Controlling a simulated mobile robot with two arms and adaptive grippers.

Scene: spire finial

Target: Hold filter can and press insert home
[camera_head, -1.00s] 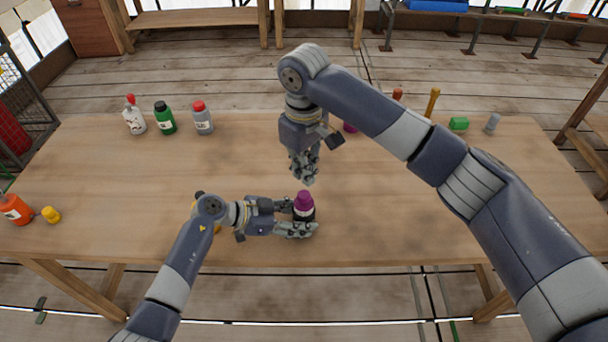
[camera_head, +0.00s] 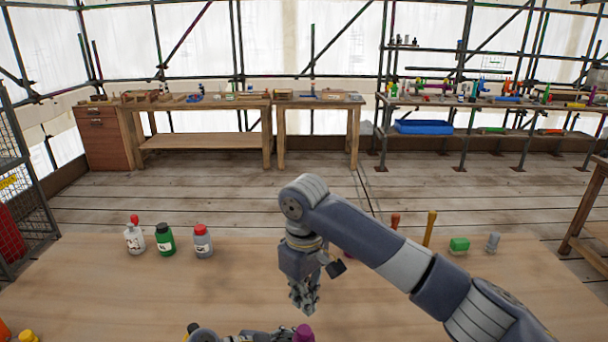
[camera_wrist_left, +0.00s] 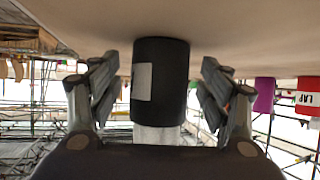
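The purple insert (camera_head: 304,333) shows at the bottom edge of the head view; the can under it is cut off there. In the left wrist view the black filter can (camera_wrist_left: 165,85) with a pale label stands against the tabletop, between the fingers of my left gripper (camera_wrist_left: 158,95). Narrow gaps show on both sides of the can, so the fingers look parted around it. The insert is hidden in that view. My right gripper (camera_head: 305,303) points down above and slightly behind the insert, apart from it; its fingers look closed together and empty.
A white bottle (camera_head: 134,238), a green bottle (camera_head: 165,240) and a grey bottle (camera_head: 203,242) stand at the back left of the table (camera_head: 90,290). A green block (camera_head: 459,245) and a grey piece (camera_head: 493,242) stand at the back right. Benches line the far wall.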

